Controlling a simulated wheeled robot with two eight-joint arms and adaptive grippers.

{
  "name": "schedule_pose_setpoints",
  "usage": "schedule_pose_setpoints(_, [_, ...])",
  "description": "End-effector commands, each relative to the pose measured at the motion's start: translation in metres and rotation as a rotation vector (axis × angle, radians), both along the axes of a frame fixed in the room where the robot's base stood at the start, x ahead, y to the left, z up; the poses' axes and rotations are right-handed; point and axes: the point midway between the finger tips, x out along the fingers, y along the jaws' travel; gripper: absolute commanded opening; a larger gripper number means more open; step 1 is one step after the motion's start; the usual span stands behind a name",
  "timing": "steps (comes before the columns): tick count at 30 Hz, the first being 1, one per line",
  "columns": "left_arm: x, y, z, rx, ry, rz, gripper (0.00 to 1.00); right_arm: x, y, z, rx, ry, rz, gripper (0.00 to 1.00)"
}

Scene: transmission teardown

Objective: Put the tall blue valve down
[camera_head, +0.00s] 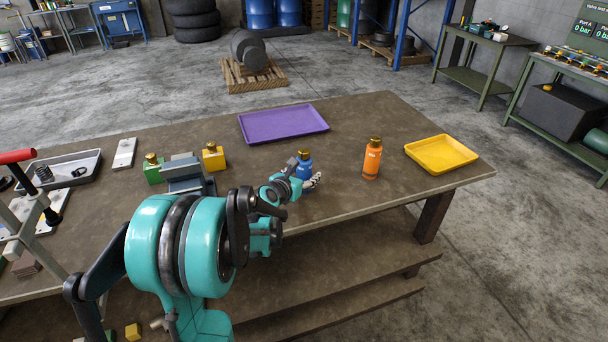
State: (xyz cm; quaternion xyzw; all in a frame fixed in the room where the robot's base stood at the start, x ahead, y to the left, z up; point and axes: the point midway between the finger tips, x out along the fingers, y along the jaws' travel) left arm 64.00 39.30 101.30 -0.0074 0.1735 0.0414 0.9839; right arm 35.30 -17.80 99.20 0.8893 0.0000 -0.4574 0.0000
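The blue valve (304,162) has a brass-coloured top and stands upright near the middle of the brown workbench (350,205). My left gripper (303,172) is at it, with one finger on its near left side and the other at its lower right. The fingers appear closed on the valve and hide part of its body. I cannot tell whether its base touches the bench. My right gripper is out of view.
A tall orange valve (372,160) stands to the right, before a yellow tray (441,154). An empty purple tray (283,122) lies behind. Green (153,172) and yellow (213,158) valves stand left, beside a grey metal block (182,172). Bench between blue and orange valves is clear.

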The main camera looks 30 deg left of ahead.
Motion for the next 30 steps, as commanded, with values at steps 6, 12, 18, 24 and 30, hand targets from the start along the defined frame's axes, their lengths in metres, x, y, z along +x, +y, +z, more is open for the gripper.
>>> schedule_pose_setpoints(6, [0.0,0.0,0.0,0.0,0.0,0.0,0.62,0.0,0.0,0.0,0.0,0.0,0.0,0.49])
schedule_pose_setpoints(12, [-0.009,0.0,0.007,0.001,0.0,0.002,0.62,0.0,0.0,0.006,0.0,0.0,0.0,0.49])
schedule_pose_setpoints(18, [-0.048,-0.003,0.023,-0.001,0.0,0.004,0.62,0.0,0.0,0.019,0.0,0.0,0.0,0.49])
schedule_pose_setpoints(24, [-0.088,-0.007,0.037,-0.001,0.0,0.003,0.62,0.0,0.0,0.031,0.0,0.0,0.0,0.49])
schedule_pose_setpoints(30, [-0.109,-0.01,0.043,0.003,0.001,-0.001,0.62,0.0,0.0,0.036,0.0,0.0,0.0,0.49])
